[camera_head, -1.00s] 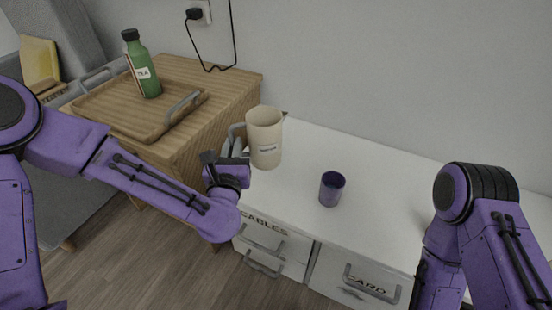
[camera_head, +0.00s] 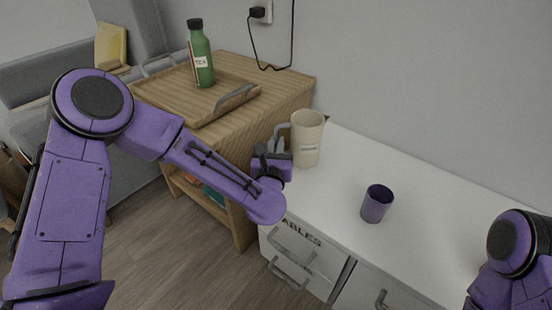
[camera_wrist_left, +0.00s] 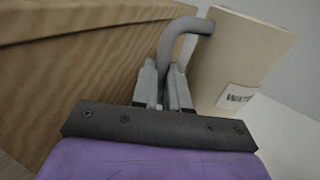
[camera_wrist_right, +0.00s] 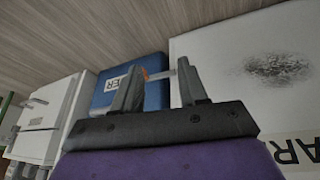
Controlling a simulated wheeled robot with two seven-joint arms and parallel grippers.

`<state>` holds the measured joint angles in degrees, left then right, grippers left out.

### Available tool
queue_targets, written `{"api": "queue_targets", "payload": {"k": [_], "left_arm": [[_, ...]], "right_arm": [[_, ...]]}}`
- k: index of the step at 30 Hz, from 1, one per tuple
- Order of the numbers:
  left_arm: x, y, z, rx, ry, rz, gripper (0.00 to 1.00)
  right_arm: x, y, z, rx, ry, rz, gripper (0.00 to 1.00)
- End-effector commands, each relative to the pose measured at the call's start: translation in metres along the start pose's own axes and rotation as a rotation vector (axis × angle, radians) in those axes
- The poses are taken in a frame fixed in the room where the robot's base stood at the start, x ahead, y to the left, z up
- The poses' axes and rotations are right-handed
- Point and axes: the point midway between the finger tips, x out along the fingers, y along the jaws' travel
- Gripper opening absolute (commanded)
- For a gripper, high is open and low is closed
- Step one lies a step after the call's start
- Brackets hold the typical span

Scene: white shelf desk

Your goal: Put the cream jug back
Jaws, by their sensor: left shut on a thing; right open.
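The cream jug (camera_head: 307,140) is upright, with a small white label and a grey handle, over the left end of the white desk. My left gripper (camera_head: 281,150) is shut on the jug's handle, at the jug's left side. In the left wrist view the fingers (camera_wrist_left: 164,80) close on the lower part of the handle (camera_wrist_left: 180,32), beside the jug's body (camera_wrist_left: 238,58). I cannot tell whether the jug's base touches the desk. My right gripper (camera_wrist_right: 160,80) is open and empty in the right wrist view; its fingers are out of the head view.
A purple cup (camera_head: 376,204) stands on the white desk top (camera_head: 425,205). A wooden cabinet (camera_head: 285,98) left of the desk bears a wooden tray (camera_head: 165,108) with a green bottle (camera_head: 201,58). A blue labelled box (camera_wrist_right: 155,96) shows in the right wrist view.

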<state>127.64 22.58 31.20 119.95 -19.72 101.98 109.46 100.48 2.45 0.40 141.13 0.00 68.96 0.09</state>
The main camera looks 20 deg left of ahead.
Motion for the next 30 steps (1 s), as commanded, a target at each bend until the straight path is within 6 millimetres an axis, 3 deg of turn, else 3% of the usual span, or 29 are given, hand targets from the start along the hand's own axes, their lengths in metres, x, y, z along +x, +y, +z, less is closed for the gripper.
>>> {"api": "queue_targets", "payload": {"k": [5, 17, 18, 19, 30], "left_arm": [[0.003, 0.002, -0.034, 0.002, 0.001, 0.000, 0.00], [0.003, 0.002, -0.039, -0.002, -0.001, 0.001, 0.00], [0.003, 0.002, -0.038, 0.000, 0.000, 0.001, 0.27], [0.003, 0.002, -0.038, 0.000, 0.000, 0.001, 0.37], [0.002, 0.002, -0.030, 0.000, 0.000, 0.000, 0.39]], "right_arm": [[0.014, -0.001, 0.007, 0.001, -0.003, 0.000, 0.43], [0.016, -0.002, 0.009, -0.008, -0.014, -0.001, 0.43], [0.015, -0.001, 0.009, -0.008, -0.014, -0.001, 0.43], [0.015, -0.001, 0.009, -0.008, -0.014, -0.001, 0.43], [0.008, -0.001, 0.005, 0.002, -0.002, 0.000, 0.43]]}}
